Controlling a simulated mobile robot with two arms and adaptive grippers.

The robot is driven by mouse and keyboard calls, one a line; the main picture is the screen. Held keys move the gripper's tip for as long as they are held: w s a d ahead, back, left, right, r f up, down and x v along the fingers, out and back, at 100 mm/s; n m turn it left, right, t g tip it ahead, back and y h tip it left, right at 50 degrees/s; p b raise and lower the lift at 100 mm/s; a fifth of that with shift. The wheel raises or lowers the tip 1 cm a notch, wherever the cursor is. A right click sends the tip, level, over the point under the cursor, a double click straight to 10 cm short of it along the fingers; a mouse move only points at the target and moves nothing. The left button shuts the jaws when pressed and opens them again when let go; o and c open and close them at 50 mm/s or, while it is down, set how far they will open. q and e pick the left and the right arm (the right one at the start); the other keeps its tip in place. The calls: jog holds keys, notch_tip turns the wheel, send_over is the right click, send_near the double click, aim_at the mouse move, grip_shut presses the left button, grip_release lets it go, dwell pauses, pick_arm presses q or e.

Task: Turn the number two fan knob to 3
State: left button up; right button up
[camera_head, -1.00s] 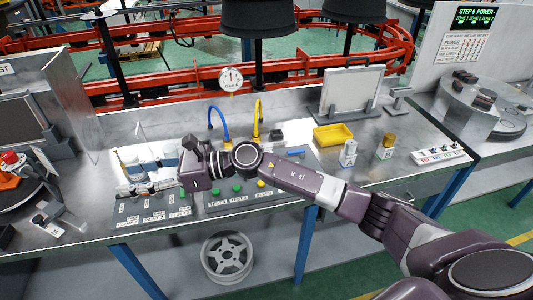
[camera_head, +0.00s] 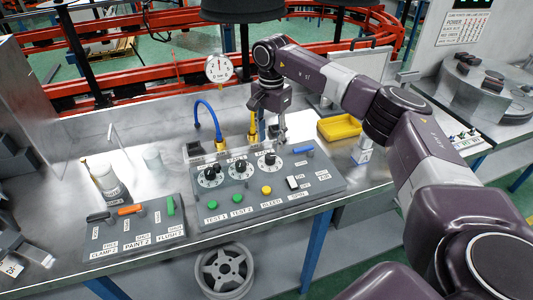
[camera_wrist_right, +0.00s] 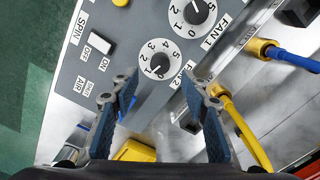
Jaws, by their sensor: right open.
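The number two fan knob is the right-hand black knob (camera_head: 270,160) on the grey control panel. In the right wrist view this FAN 2 knob (camera_wrist_right: 158,66) has a white dial numbered 0 to 5, and its white mark appears near 0. My right gripper (camera_head: 268,134) is just behind and above it. In the wrist view the open right gripper (camera_wrist_right: 161,88) has its fingers spread to either side, with the knob just beyond the tips and nothing between them. The FAN 1 knob (camera_wrist_right: 195,12) lies beside it. My left gripper is out of view.
Blue (camera_head: 211,118) and yellow (camera_head: 252,124) hoses rise behind the panel. Green and yellow buttons lie in front of the knobs, with a black-and-white switch (camera_head: 292,183) to their right. A yellow tray (camera_head: 339,127) and a second lever panel (camera_head: 137,228) flank the panel.

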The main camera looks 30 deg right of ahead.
aim_at(270, 156)
notch_tip(270, 156, down, 4)
jog(key=shift+s+f+p, duration=0.15)
jog(key=shift+p, duration=0.3)
jog(key=shift+w+f, duration=0.2)
jog(key=shift+f, duration=0.7)
jog(key=shift+s+f, duration=0.1)
jog(key=shift+f, duration=0.05)
grip_shut()
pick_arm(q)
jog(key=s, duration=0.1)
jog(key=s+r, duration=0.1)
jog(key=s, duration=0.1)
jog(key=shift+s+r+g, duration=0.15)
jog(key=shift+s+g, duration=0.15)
